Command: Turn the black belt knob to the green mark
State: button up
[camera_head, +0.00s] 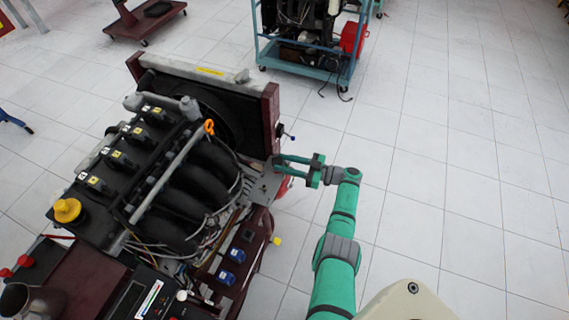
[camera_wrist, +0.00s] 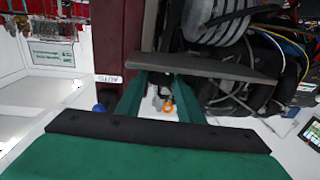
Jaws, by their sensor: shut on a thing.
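My gripper (camera_head: 279,165) reaches in from the right to the engine trainer's (camera_head: 190,165) side, just below the dark red radiator post (camera_head: 270,115). Its green fingers point left at the edge of a grey plate (camera_head: 264,187). In the wrist view the gripper's fingertips (camera_wrist: 162,78) go in beneath a grey plate edge (camera_wrist: 205,65). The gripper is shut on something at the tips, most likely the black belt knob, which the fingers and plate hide. I cannot make out the knob or a green mark in either view.
A small lever with a blue tip (camera_head: 291,137) sticks out of the post just above my gripper. Wires and hoses (camera_wrist: 260,40) lie close to the fingers. A blue cart (camera_head: 310,60) stands farther back. The tiled floor (camera_head: 430,180) to the right is clear.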

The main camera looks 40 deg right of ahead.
jog(key=shift+w, duration=0.1)
dwell(0.6)
jog(key=o, duration=1.1)
jog(key=shift+c, duration=0.2)
jog(key=shift+d, duration=0.1)
